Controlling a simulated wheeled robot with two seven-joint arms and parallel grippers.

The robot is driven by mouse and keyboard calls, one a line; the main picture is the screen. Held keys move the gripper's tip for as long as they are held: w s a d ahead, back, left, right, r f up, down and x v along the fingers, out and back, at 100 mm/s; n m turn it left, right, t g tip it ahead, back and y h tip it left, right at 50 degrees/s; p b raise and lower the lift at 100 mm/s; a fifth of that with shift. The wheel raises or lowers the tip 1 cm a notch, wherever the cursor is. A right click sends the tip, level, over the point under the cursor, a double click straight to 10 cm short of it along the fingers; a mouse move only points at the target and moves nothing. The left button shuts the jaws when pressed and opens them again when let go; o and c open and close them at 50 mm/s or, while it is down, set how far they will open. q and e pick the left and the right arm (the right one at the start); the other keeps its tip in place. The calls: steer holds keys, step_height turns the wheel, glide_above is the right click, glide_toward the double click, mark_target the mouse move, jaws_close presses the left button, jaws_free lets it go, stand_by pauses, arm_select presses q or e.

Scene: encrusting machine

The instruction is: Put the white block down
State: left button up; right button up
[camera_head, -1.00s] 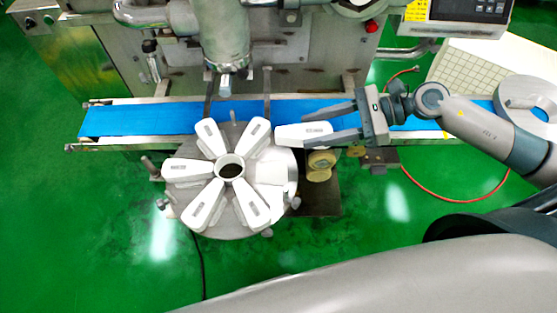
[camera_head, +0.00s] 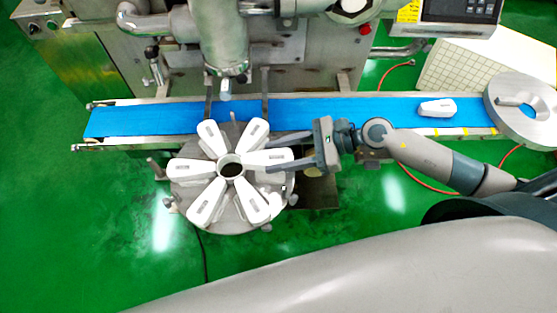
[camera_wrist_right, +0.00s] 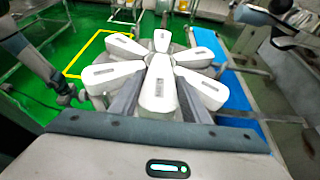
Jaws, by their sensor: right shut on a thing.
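The white block (camera_head: 258,159) is a long wedge with a small grey label, between the fingers of my right gripper (camera_head: 274,154). In the right wrist view the block (camera_wrist_right: 160,85) lies lengthwise between both fingers, which touch or nearly touch its sides. It lies at the right side of the round grey turntable (camera_head: 186,193), its narrow end toward the central hub (camera_head: 230,168). Several like white blocks (camera_head: 206,201) fan around the hub. I cannot tell whether the held block fully rests on the turntable. My left gripper is not in view.
A blue conveyor belt (camera_head: 330,108) runs behind the turntable, with another white block (camera_head: 437,107) on it. A metal ring-shaped disc (camera_head: 530,128) stands at the belt's right end. A machine nozzle (camera_head: 226,88) hangs above the belt. Green floor is clear in front.

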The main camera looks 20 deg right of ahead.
step_height(320, 180, down, 3)
steer(key=shift+f+p, duration=0.2)
steer(key=shift+p, duration=0.4)
steer(key=shift+f, duration=0.15)
steer(key=shift+f, duration=0.15)
steer(key=o, duration=1.2)
steer(key=shift+d, duration=0.1)
